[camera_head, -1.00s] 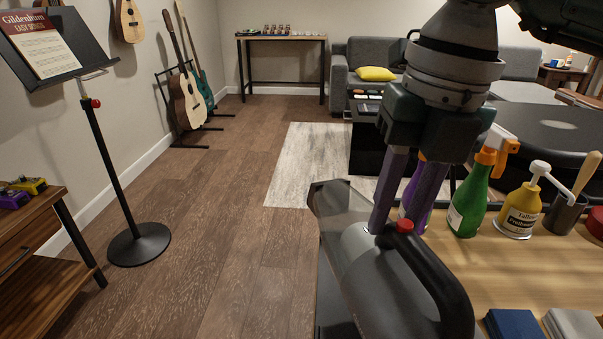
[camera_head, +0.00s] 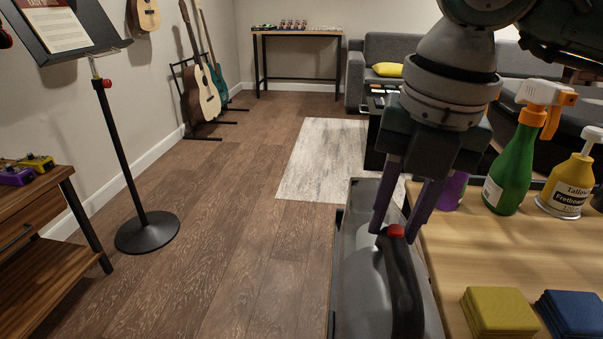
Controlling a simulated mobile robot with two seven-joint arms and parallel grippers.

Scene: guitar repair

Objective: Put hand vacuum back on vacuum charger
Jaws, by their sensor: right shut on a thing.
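The hand vacuum (camera_head: 362,285) is a grey body with a black handle and a red button. It hangs from my right gripper (camera_head: 400,228), whose two purple-grey fingers are shut on it near the red button. The vacuum is in the lower middle of the head view, at the left edge of the wooden workbench. Its lower end runs out of the frame. I cannot tell whether it touches the bench. My left gripper is not in view. I cannot make out the vacuum charger.
On the workbench (camera_head: 480,255) stand a green spray bottle (camera_head: 512,170), a yellow pump bottle (camera_head: 568,188) and a purple bottle (camera_head: 452,190). Yellow (camera_head: 498,312) and blue (camera_head: 572,315) pads lie at the front. A music stand (camera_head: 125,160) and wooden cabinet (camera_head: 45,225) are left. The floor between is clear.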

